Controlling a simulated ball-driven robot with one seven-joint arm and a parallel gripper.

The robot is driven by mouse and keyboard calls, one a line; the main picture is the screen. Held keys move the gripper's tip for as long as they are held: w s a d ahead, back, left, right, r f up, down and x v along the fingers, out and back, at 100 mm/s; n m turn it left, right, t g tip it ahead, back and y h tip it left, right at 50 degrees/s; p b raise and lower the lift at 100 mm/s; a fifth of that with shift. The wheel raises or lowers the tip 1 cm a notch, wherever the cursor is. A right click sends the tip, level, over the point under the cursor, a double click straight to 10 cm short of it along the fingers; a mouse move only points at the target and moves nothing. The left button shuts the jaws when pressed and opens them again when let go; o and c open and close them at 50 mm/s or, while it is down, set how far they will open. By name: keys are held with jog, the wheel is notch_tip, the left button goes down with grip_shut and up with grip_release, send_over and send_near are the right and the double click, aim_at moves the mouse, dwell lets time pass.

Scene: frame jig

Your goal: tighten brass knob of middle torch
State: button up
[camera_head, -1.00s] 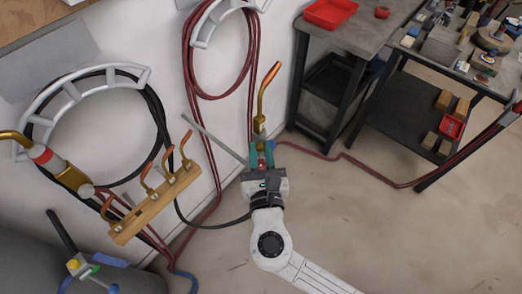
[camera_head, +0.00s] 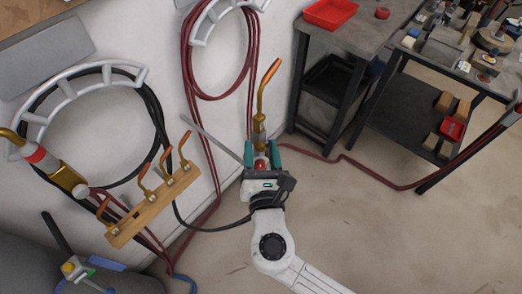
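The middle torch (camera_head: 266,90) stands upright near the wall, with a copper tip bent at the top and a brass body below. Its lower part runs down between the fingers of my gripper (camera_head: 262,155). My gripper's two teal fingers are spread apart, one on each side of the torch's lower end. A small red round part (camera_head: 261,164) shows between them. I cannot make out the brass knob clearly; the gripper and its fingers hide part of that area. I cannot tell whether either finger touches the torch.
A wooden rack (camera_head: 150,208) with several copper tips is at left, near another torch (camera_head: 42,158) with a red band. Red hose (camera_head: 187,60) hangs on the wall. A dark workbench (camera_head: 352,40) stands at right. A thin grey rod (camera_head: 210,134) slants left of my gripper.

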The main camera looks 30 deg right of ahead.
jog(key=shift+s, duration=0.1)
jog(key=b+v, duration=0.1)
jog(key=v, duration=0.9)
jog(key=shift+s, duration=0.3)
jog(key=shift+a, duration=0.1)
jog(key=w+d+b, duration=0.1)
jog(key=w, duration=0.2)
jog(key=w+d+g+h+b, duration=0.1)
jog(key=w, duration=0.2)
jog(key=w+d+h+b, duration=0.1)
jog(key=w+d, duration=0.1)
jog(key=w, duration=0.1)
jog(key=shift+w+d+f+b, duration=0.1)
jog(key=shift+w+d+b, duration=0.05)
jog(key=shift+w+b, duration=0.2)
jog(key=shift+s, duration=0.1)
jog(key=shift+c, duration=0.4)
grip_shut()
